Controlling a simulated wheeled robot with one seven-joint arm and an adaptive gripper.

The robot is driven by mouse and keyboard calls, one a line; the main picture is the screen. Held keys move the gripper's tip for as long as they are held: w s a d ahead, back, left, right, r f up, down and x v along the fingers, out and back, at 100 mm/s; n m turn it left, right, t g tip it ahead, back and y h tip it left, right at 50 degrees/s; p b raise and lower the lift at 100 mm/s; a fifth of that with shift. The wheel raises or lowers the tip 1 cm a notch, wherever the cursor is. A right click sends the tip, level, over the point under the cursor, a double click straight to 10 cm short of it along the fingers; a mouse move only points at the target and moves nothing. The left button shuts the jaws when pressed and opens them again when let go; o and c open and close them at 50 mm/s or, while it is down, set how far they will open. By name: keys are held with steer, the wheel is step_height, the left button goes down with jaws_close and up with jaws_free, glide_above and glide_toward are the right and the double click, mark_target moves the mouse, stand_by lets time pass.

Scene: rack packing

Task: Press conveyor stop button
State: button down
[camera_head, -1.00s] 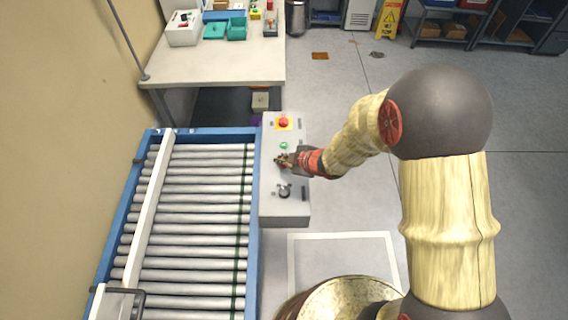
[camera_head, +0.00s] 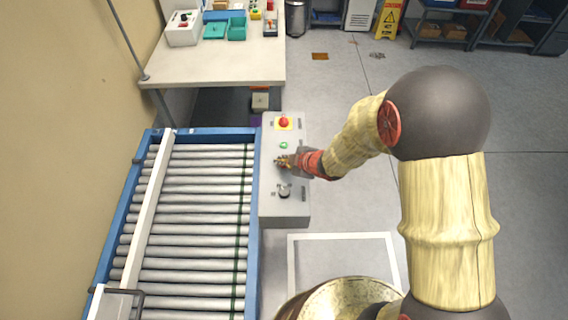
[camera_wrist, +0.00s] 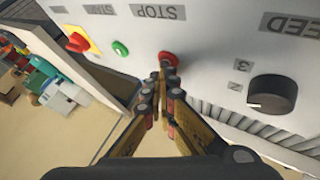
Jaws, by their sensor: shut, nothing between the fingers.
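The conveyor control panel (camera_head: 270,205) is a grey box along the conveyor's right side. In the wrist view, a small red button (camera_wrist: 169,57) sits in line with an upside-down STOP label (camera_wrist: 157,12). My gripper (camera_wrist: 163,70) is shut and empty, its fingertips right at the red button and covering part of it. I cannot tell whether they touch or press it. In the head view my gripper (camera_head: 284,161) is over the panel between the green button (camera_head: 283,145) and the black knob (camera_head: 285,191), and it hides the stop button.
A red mushroom button on a yellow plate (camera_head: 284,122) sits at the panel's far end. The roller conveyor (camera_head: 200,215) with its blue frame lies to the left. A workbench (camera_head: 215,65) with bins stands behind. The floor right of the panel is mostly clear.

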steer(key=shift+r+p, duration=0.75)
steer(key=shift+r, duration=0.05)
steer(key=shift+r, duration=0.1)
step_height(320, 180, up, 5)
steer(key=p, duration=0.4)
steer(key=shift+p, duration=0.4)
steer(key=shift+d, duration=0.1)
stand_by(0.4)
